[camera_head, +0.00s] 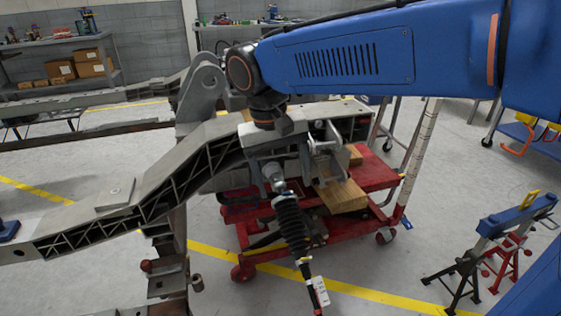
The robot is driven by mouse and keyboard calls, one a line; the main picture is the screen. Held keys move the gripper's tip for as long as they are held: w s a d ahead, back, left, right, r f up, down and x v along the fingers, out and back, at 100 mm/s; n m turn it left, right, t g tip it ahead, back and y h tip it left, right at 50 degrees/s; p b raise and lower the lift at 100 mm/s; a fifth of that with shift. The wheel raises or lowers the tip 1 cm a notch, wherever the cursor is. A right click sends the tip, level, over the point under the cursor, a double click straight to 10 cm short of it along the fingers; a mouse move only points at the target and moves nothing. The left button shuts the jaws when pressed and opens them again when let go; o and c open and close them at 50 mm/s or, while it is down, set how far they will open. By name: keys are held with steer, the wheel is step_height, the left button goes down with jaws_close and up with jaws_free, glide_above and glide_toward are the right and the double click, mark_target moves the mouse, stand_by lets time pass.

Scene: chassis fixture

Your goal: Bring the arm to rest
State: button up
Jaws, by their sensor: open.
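My blue arm reaches in from the upper right and ends in a dark wrist above the grey chassis frame (150,190). My gripper (270,126) points down just over the frame's bracket area. It is open, but its fingertips are hard to make out against the metal, and I cannot tell whether they touch it. A shock absorber with a black coil spring (291,222) hangs tilted below the bracket, its upper eye at the frame. A white tag hangs at its lower end.
A red wheeled cart (262,262) with wooden blocks (342,195) stands beneath the frame. A blue-topped stand (515,214) is at lower right. Shelves with cardboard boxes (95,64) line the back left. Grey floor with yellow lines is open between the cart and stand.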

steer(key=s+d+f+m+t+y, duration=0.1)
steer(key=s+d, duration=0.1)
steer(key=d, duration=0.7)
steer(key=s+d+f+t+y, duration=0.1)
steer(key=s+d, duration=0.1)
steer(key=d, duration=0.6)
steer(key=s+d+f+m+t, duration=0.1)
steer(key=s+d+f+t, duration=0.1)
steer(key=s+d+f, duration=0.5)
steer(key=s+d, duration=0.2)
steer(key=d, duration=0.1)
steer(key=shift+d, duration=0.2)
